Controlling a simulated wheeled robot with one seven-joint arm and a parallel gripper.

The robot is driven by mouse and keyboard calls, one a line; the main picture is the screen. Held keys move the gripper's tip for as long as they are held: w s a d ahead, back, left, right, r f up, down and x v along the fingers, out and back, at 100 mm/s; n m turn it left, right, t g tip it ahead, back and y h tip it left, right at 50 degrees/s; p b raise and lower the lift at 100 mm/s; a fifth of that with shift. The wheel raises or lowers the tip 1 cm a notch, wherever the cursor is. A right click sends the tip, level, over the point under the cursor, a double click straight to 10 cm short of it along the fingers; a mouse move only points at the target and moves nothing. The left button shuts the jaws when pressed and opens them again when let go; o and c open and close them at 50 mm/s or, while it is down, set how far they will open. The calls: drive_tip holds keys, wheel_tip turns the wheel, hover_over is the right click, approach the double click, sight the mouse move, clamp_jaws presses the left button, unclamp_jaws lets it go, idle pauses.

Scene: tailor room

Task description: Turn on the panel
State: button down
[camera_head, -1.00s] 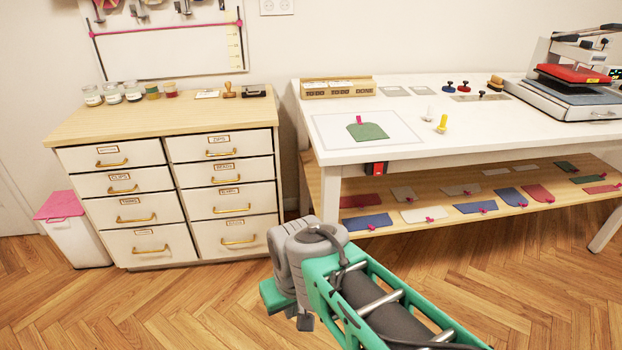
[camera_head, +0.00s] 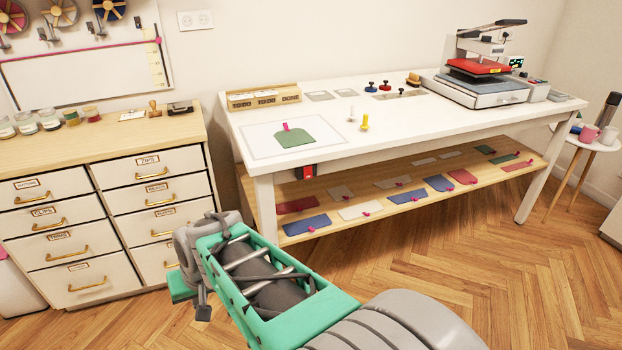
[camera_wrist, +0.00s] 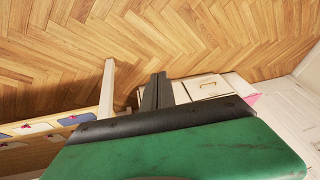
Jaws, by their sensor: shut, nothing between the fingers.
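A small dark box with a lit green display (camera_head: 516,62) stands behind the heat press (camera_head: 485,80) at the table's right end; it may be the panel. A dark box with a red part (camera_head: 306,171) hangs under the table's front edge near the left leg. I cannot tell from the picture which of these is the panel. My gripper's dark fingers (camera_wrist: 158,78) are together and empty in the wrist view, above the floor.
The white table (camera_head: 400,120) holds a green fabric piece, stamps and a wooden organizer (camera_head: 262,97). Fabric pieces lie on its lower shelf (camera_head: 345,190). A drawer cabinet (camera_head: 110,195) stands left. A round stool (camera_head: 588,143) with mugs stands right. The wooden floor (camera_head: 480,270) is clear at front right.

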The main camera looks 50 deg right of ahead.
drive_tip(key=w+d+r+m+t, duration=0.1)
drive_tip(key=w+d+m, duration=0.1)
drive_tip(key=d, duration=0.3)
drive_tip(key=w+d+m+t+p, duration=0.1)
drive_tip(key=w+d+m, duration=0.15)
drive_tip(key=d, duration=0.25)
drive_tip(key=w+d+r+m+t, duration=0.1)
drive_tip(key=d+m, duration=0.2)
drive_tip(key=d, duration=0.3)
drive_tip(key=s+d+r+m+t+h+p, duration=0.1)
drive_tip(key=d+m, duration=0.5)
drive_tip(key=d, duration=0.7)
drive_tip(key=s+d+r+m+t+h+p, duration=0.1)
drive_tip(key=s+d+m+h, duration=0.5)
drive_tip(key=d, duration=0.7)
drive_tip(key=shift+s+d+r+t, duration=0.2)
drive_tip(key=shift+s+r+t, duration=0.4)
drive_tip(key=shift+s+t, duration=0.55)
approach(308, 178)
drive_tip(key=x, duration=0.6)
drive_tip(key=shift+w+d+f, duration=0.15)
drive_tip(key=shift+d, duration=0.1)
